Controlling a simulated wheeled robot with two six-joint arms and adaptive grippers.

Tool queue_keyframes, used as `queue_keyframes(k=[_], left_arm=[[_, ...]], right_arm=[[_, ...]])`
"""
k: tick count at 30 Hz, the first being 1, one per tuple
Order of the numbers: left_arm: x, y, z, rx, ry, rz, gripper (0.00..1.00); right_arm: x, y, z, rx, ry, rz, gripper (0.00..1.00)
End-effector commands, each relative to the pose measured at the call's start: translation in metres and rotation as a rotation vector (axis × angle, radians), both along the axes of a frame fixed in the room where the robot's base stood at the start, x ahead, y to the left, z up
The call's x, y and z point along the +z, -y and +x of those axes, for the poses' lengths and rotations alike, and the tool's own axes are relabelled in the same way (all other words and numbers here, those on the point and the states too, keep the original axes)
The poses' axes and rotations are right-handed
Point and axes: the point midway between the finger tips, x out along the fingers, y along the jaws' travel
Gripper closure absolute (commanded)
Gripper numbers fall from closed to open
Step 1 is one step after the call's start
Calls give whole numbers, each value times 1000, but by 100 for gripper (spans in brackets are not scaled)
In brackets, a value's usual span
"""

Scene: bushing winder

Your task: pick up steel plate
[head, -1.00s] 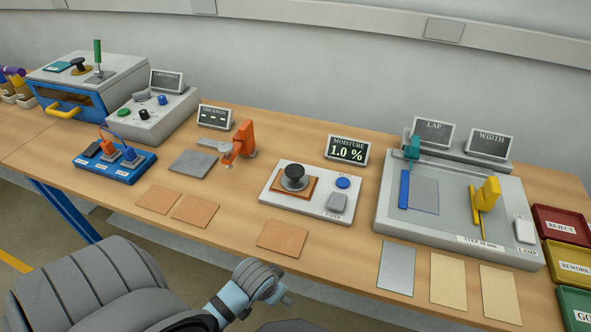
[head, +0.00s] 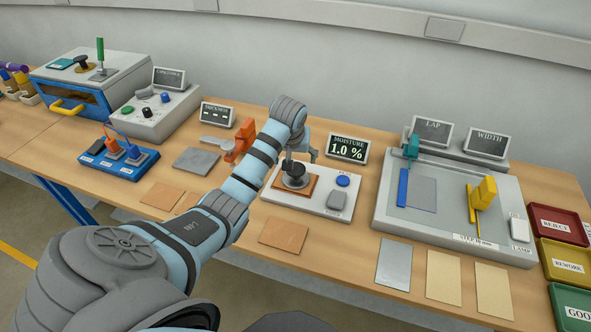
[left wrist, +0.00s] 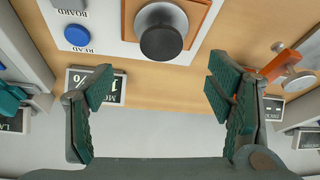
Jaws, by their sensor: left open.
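Two flat grey plates could be the steel plate, and I cannot tell which is meant. A dark grey plate (head: 196,160) lies on the table beside the orange thickness gauge (head: 235,147). A shinier silver sheet (head: 394,264) lies near the table's front edge, left of two cream sheets. My left gripper (head: 302,153) is above the moisture station, partly hidden by its own arm. In the left wrist view its green-padded fingers (left wrist: 160,95) are spread wide with nothing between them. My right gripper is not in view.
The moisture station's black knob (head: 294,173) stands close to my left gripper, with the moisture display (head: 347,149) behind. Brown boards (head: 284,235) lie along the front. The lap and width station (head: 450,220) and coloured bins (head: 566,262) occupy the right.

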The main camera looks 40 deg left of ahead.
Motion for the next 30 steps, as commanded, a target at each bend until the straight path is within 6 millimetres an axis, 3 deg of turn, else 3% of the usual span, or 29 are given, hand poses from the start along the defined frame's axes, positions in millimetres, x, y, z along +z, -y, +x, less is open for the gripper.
queue_keyframes(k=[3,15,23,30], left_arm=[[-29,-6,10,-1,-3,-1,26],[-93,-21,32,-3,1,1,26],[-97,-23,34,-4,2,2,26],[-97,-23,34,-4,2,2,63]], right_arm=[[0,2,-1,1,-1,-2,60],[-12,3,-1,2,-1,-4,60],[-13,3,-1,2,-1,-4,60],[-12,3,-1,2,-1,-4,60]])
